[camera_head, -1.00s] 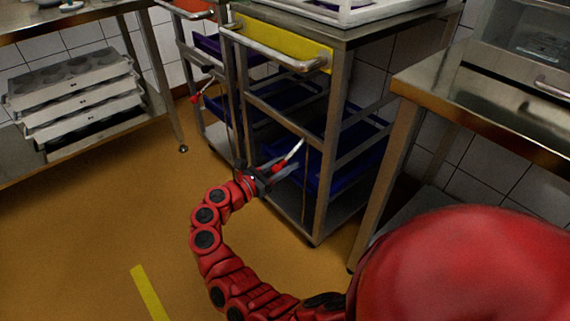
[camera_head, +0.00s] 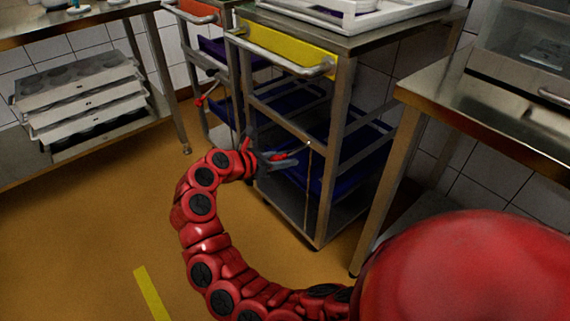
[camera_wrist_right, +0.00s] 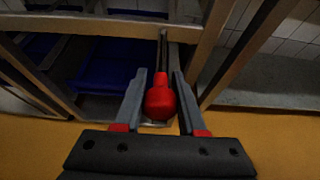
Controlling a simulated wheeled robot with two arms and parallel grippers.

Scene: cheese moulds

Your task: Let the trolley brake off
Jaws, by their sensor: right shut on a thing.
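The trolley with the yellow panel (camera_head: 285,46) stands at centre in the head view. Its brake lever is a thin metal rod with a red knob (camera_head: 278,157) on the trolley's front side. The red knob (camera_wrist_right: 160,100) sits between the two fingers in the right wrist view. My right gripper (camera_head: 282,161) is shut on this knob, and the fingers partly hide it in the head view. The lever lies near level, its rod running up slightly to the right. My left gripper is not in view.
A second trolley with an orange panel (camera_head: 192,12) and its own red-knobbed lever (camera_head: 199,102) stands behind to the left. A steel table (camera_head: 480,105) is close on the right. Stacked grey moulds (camera_head: 80,95) rest on a left shelf. The orange floor (camera_head: 120,220) is clear at front left.

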